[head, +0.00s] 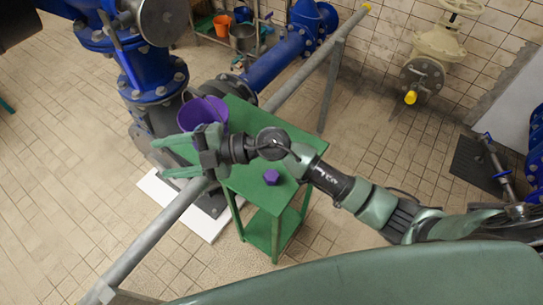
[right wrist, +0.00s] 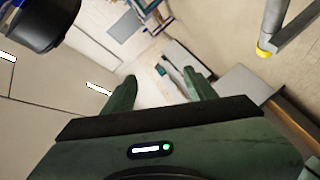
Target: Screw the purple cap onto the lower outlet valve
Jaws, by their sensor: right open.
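A small purple cap (head: 271,177) sits on the green table (head: 247,187), near its right side. My right gripper (head: 160,158) is at the table's left side, beside the purple bucket and left of the cap. Its fingers are open with nothing between them, as the right wrist view (right wrist: 160,80) also shows. The right arm reaches over the table above the cap. A cream valve (head: 438,42) with a handwheel and a yellow end piece (head: 410,97) is on the back wall at right. I cannot tell whether it is the lower outlet valve. My left gripper is not in view.
A purple bucket (head: 203,112) stands at the table's back left. A grey rail (head: 150,240) runs diagonally past the table. Blue pipework (head: 150,65) stands behind at left. A rack with an orange bucket (head: 222,25) is at the back. Tiled floor (head: 375,130) is clear at right.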

